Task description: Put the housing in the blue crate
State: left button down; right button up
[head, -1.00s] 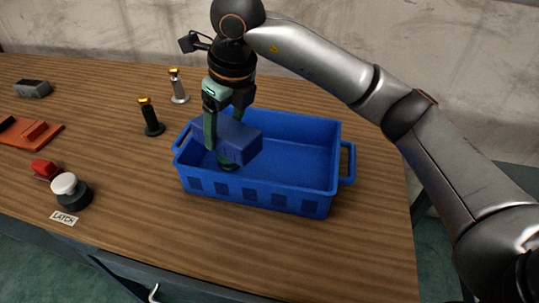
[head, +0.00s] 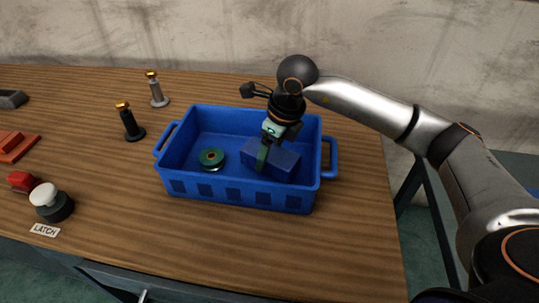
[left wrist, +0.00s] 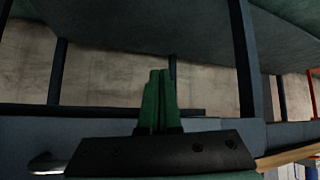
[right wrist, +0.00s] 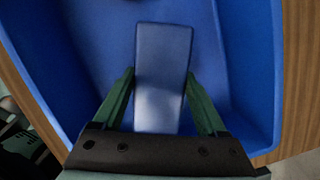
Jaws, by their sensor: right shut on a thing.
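The blue crate (head: 240,193) stands on the wooden table. The housing looks to be the dark blue block (head: 283,161), inside the right part of the crate. My right gripper (head: 264,158) reaches down into the crate and is shut on the block. In the right wrist view the block (right wrist: 162,75) lies between the two green fingers (right wrist: 160,100), with the crate's walls around it. Whether the block touches the crate floor is hard to tell. My left gripper (left wrist: 160,95) shows in the left wrist view with its green fingers together and nothing between them.
A green round part (head: 211,158) lies in the crate's left part. Left of the crate stand a black post (head: 130,124) and a grey post (head: 156,92) with gold tops. A white-topped button (head: 48,203) sits by a LATCH label (head: 45,231). An orange tray (head: 14,149) is at far left.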

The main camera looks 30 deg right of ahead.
aim_at(282, 157)
jog(key=shift+f, duration=0.55)
jog(key=shift+f, duration=0.15)
jog(key=o, duration=1.2)
jog(key=v, duration=1.2)
jog(key=shift+p, duration=0.4)
